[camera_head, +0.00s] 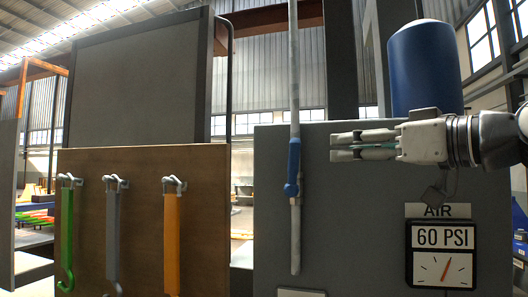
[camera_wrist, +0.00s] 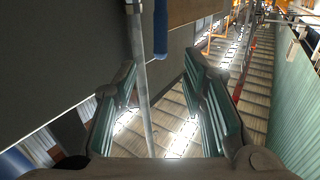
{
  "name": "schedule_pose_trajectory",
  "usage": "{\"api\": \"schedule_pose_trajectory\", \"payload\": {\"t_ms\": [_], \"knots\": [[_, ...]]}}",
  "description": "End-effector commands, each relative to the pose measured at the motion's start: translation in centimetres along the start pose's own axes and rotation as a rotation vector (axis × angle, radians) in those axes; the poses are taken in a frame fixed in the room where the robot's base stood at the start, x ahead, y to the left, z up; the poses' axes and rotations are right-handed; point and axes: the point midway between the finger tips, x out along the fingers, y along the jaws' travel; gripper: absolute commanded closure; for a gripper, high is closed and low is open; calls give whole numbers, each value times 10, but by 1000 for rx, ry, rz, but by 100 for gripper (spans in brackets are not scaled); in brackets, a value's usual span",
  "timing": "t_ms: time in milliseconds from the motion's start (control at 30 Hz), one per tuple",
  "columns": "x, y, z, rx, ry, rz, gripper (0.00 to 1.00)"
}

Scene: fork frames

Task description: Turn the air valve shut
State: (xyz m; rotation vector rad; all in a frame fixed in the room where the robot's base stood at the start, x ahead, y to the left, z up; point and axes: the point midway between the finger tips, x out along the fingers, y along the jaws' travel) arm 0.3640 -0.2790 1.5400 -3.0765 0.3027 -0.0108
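The air valve's blue handle (camera_head: 293,167) lies upright along a thin grey vertical pipe (camera_head: 295,235) in front of a grey panel. In the wrist view, the blue handle (camera_wrist: 160,30) shows at the top, beside the pipe (camera_wrist: 140,65). My gripper (camera_head: 333,147) is to the right of the handle, near the height of its upper part, with its fingers pointing left. A gap shows between fingertips and handle. In the wrist view, my gripper (camera_wrist: 163,75) has its two green-padded fingers spread apart with nothing held. The pipe crosses the view between them.
A gauge (camera_head: 440,255) marked 60 PSI sits below an AIR sign (camera_head: 437,211) on the grey panel (camera_head: 350,235). A blue tank (camera_head: 426,65) stands behind the panel. A brown board (camera_head: 140,220) at left carries green, grey and orange hanging tools.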

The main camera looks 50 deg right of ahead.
Motion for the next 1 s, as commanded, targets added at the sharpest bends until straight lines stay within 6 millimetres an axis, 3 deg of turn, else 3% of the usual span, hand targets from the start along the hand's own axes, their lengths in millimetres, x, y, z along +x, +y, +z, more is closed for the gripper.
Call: {"api": "schedule_pose_trajectory", "payload": {"t_ms": [167, 700, 1000], "knots": [[21, -1, 0, -1, -4, -3, 62], [119, -2, 1, -1, -6, -4, 62], [136, -2, 1, -1, -2, -1, 62]]}}
